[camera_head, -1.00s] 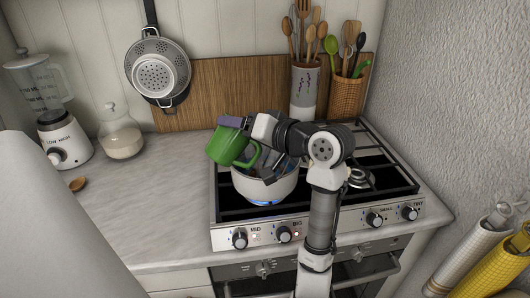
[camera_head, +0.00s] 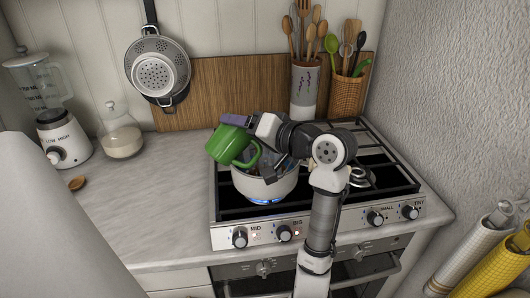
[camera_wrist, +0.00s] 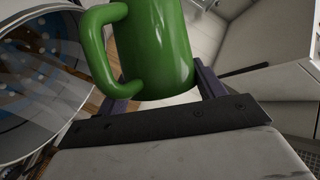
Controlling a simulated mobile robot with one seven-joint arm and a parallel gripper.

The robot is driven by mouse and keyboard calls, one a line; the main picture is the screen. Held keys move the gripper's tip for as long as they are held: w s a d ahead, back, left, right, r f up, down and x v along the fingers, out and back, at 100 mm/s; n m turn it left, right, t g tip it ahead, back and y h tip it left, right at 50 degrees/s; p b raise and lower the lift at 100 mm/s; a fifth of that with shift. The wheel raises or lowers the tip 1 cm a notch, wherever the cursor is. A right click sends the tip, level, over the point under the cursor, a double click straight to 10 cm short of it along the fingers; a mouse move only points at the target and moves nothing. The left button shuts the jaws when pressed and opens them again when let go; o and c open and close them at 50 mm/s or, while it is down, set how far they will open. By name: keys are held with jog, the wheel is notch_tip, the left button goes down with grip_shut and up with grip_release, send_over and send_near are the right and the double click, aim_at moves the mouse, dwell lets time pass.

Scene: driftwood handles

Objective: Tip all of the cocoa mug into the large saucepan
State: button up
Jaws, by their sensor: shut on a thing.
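The green cocoa mug (camera_head: 226,143) is tilted above the left rim of the large saucepan (camera_head: 266,187). My gripper (camera_head: 237,124) is shut on the mug. In the wrist view the mug (camera_wrist: 156,45) sits between the dark fingers of my gripper (camera_wrist: 166,85), its handle on the left. The mug's mouth and contents are hidden. The saucepan is white and stands on the left front burner over a blue flame. In the wrist view its rim (camera_wrist: 62,131) shows at the left, with bluish and brown patches and pale spots inside. My arm covers part of the saucepan.
The stove (camera_head: 350,220) has free grate to the right of the saucepan. A blender (camera_head: 60,135), a glass jar (camera_head: 121,138) and a small wooden item (camera_head: 77,183) are on the left counter. Utensil holders (camera_head: 304,90) stand behind. The counter in front left is bare.

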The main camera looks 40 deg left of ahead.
jog(key=shift+w+f+m+b, duration=0.1)
jog(key=shift+f+m+b, duration=0.4)
jog(key=shift+f+b, duration=0.3)
jog(key=shift+w+d+r+m+g+y, duration=0.15)
jog(key=shift+w+m+y, duration=0.1)
jog(key=shift+m+y, duration=0.35)
jog(key=shift+w+d+r+m+g+y, duration=0.1)
jog(key=shift+w+r+m+g+y, duration=0.15)
jog(key=shift+m, duration=0.55)
dwell(1.4)
jog(key=shift+w+d+m+y, duration=0.25)
jog(key=shift+w+m, duration=0.55)
jog(key=shift+w, duration=0.1)
dwell(0.5)
jog(key=shift+w+d+r+m+t+y+p, duration=0.15)
jog(key=shift+w+m+y+p, duration=0.2)
jog(key=shift+m+p, duration=0.5)
jog(key=shift+w+d+r+m+t+y+p, duration=0.2)
jog(key=shift+m+y+p, duration=0.3)
jog(key=shift+m, duration=0.55)
dwell(1.1)
